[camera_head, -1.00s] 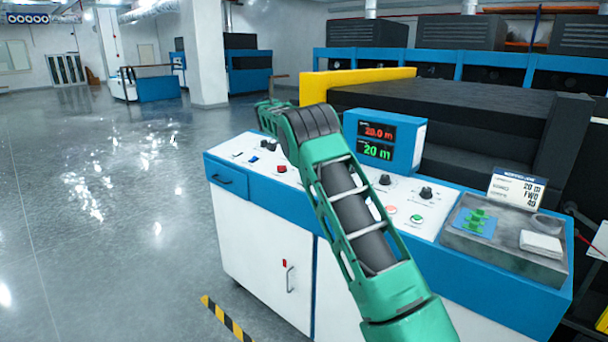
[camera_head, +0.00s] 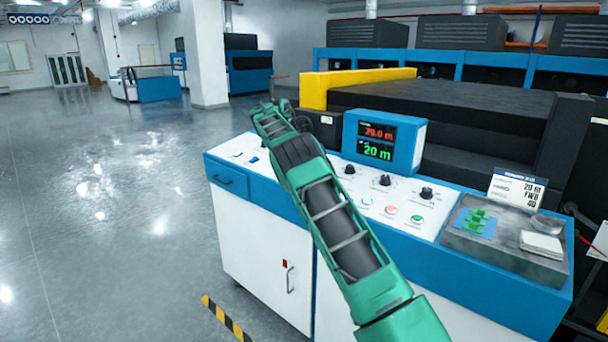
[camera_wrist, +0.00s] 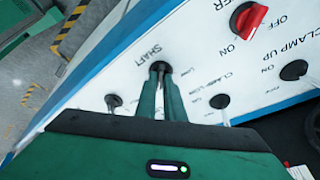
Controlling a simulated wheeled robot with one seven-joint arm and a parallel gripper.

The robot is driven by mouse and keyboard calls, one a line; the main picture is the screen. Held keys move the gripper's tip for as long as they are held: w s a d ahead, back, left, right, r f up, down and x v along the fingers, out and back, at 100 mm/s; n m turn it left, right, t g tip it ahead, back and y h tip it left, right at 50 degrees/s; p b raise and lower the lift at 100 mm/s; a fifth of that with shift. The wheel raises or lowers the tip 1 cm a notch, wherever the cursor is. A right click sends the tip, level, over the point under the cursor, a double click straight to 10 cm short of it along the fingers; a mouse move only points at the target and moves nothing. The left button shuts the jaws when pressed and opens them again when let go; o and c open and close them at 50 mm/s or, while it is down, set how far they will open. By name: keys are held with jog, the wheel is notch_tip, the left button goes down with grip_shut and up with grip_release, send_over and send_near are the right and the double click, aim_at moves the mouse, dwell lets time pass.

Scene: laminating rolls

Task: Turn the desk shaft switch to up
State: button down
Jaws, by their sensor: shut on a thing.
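The shaft switch (camera_wrist: 158,69) is a small lever on a round black base, beside the printed word SHAFT on the white panel in the wrist view. My gripper (camera_wrist: 160,84) has its two dark green fingers close together on the lever. The fingers cover most of the lever, so I cannot tell which way it tilts. In the head view my arm reaches over the left part of the blue and white desk (camera_head: 264,238), and it hides the shaft switch there.
Small toggle switches stand close on both sides, one left (camera_wrist: 113,101) and one right (camera_wrist: 220,101). A display box (camera_head: 385,140) stands on the desk. Open floor lies left.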

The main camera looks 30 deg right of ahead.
jog(key=shift+w+f, duration=0.1)
jog(key=c, duration=1.9)
grip_release()
jog(key=shift+w+f, duration=0.1)
jog(key=shift+o, duration=0.2)
jog(key=shift+r, duration=0.2)
